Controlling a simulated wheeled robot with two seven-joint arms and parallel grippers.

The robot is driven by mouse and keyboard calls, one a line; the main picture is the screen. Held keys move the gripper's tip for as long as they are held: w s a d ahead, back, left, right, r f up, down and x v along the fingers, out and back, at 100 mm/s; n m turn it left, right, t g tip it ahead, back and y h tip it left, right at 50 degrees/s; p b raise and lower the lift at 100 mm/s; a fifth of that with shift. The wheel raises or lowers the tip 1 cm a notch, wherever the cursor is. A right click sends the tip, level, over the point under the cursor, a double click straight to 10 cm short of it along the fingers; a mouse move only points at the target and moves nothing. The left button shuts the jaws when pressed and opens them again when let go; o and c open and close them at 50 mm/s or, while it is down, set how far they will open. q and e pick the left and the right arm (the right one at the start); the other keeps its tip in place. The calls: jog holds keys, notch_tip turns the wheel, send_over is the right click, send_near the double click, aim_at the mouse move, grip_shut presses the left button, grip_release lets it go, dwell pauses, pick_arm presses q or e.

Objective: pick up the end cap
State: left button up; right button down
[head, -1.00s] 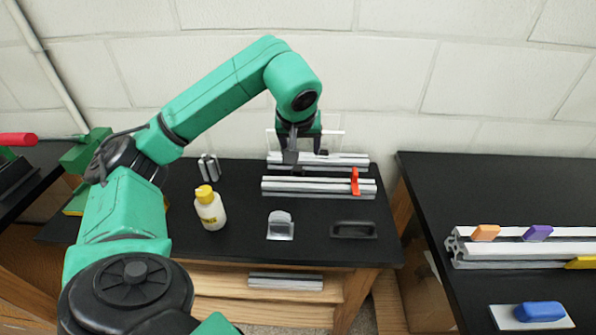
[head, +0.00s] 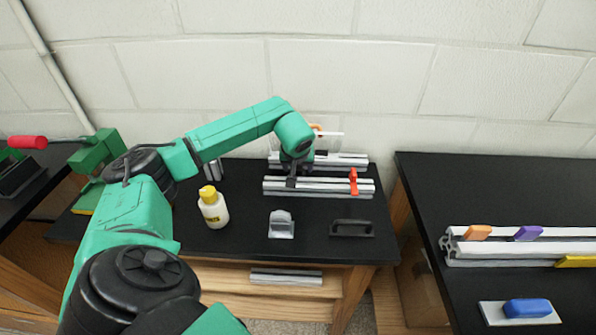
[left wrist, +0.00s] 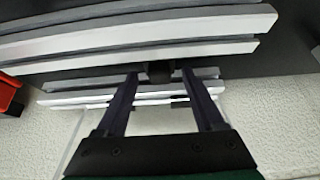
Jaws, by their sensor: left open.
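A small dark block (left wrist: 160,72), which may be the end cap, shows between my left fingertips in the left wrist view. It is at the rails, and I cannot tell whether the fingers touch it. My left gripper (left wrist: 158,78) is open with a finger on either side of it. In the head view my left gripper (head: 292,182) is low over the left part of the front aluminium rail (head: 325,193), and its wrist hides what is under it. My right gripper is not in view.
A red clamp (head: 354,182) stands on the front rail. A second rail (head: 345,160) lies behind. A yellow-capped bottle (head: 213,208), a grey metal piece (head: 281,226) and a black handle (head: 352,228) stand in front. The right table (head: 520,185) holds another rail (head: 520,248).

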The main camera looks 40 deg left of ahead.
pick_arm(q)
grip_shut()
jog(key=shift+r, duration=0.1)
